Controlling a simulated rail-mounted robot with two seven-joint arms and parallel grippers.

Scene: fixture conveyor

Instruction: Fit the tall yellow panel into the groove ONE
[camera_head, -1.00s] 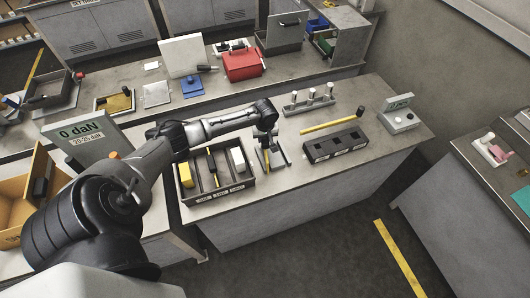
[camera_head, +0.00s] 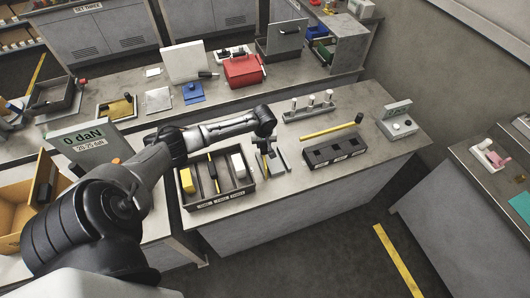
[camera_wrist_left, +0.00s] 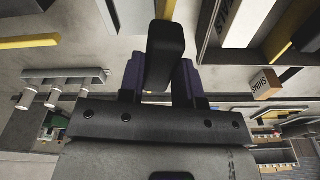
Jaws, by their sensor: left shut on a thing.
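My left gripper (camera_head: 264,146) is over the narrow grey fixture (camera_head: 280,157) to the right of the divided tray. In the left wrist view, my left gripper (camera_wrist_left: 160,78) is shut on the black grip (camera_wrist_left: 166,50) of a yellow piece (camera_wrist_left: 165,9), which matches the tall yellow panel. In the head view, the yellow panel (camera_head: 264,164) shows as a thin upright strip below the gripper, at the fixture. Its lower end and the groove label are too small to read, so I cannot tell if it is seated. My right gripper is not in view.
The divided tray (camera_head: 222,202) holds a yellow block (camera_head: 187,180), a black-and-yellow piece (camera_head: 213,170) and a white block (camera_head: 238,165). A yellow-handled mallet (camera_head: 331,128) lies behind a dark slotted block (camera_head: 335,151). A rack of posts (camera_head: 309,112) stands behind.

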